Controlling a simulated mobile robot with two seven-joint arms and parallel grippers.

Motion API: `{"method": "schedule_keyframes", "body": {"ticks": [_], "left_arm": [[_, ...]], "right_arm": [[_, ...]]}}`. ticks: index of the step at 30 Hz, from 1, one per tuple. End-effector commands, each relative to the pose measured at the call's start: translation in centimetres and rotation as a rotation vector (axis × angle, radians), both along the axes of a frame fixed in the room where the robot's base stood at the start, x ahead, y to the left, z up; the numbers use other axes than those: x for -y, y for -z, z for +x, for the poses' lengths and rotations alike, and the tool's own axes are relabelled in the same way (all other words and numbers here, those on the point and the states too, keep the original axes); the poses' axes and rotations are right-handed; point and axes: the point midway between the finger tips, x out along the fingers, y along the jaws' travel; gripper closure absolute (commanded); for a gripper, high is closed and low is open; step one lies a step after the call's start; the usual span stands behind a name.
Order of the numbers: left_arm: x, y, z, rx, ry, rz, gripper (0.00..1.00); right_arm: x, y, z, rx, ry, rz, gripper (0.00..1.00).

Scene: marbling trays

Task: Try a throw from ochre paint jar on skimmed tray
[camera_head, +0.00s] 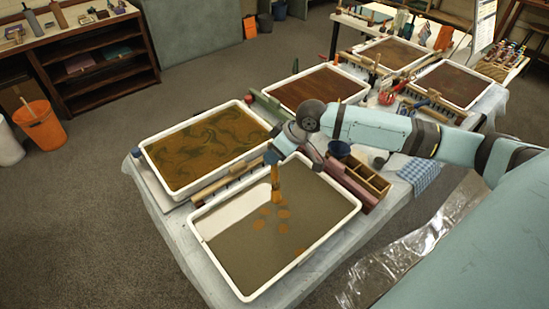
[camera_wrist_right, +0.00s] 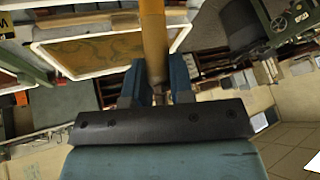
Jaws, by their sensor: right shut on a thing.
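My right gripper (camera_head: 272,158) is shut on an ochre-stained tool, likely a brush or whisk (camera_head: 275,182), which points down over the near tray. The wrist view shows its ochre shaft (camera_wrist_right: 153,45) between the blue fingers (camera_wrist_right: 164,75). The near white-rimmed tray (camera_head: 343,232) holds a dull olive-brown bath with several ochre spots below and around the tool. A pale patch covers its left upper part. I cannot tell whether the tool's tip touches the bath. I cannot pick out the ochre paint jar for sure. My left gripper is not in view.
A marbled tray (camera_head: 145,150) stands at the left, and a reddish-brown one (camera_head: 318,88) behind. A wooden compartment box (camera_head: 366,180) and a dark blue cup (camera_head: 339,149) sit beside the near tray. A checked cloth (camera_head: 419,174) lies right. Clear floor (camera_head: 80,220) lies left.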

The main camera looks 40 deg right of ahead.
Motion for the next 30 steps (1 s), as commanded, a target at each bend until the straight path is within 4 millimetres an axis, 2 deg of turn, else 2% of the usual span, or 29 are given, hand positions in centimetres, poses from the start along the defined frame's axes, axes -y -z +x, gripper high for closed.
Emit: {"method": "schedule_keyframes", "body": {"ticks": [13, 30], "left_arm": [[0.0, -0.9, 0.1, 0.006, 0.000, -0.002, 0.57], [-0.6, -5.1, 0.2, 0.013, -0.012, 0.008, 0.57]], "right_arm": [[-0.5, -0.2, -0.3, -0.001, -0.001, 0.000, 0.99], [-6.4, -0.4, -3.8, -0.001, -0.003, 0.002, 0.99]]}}
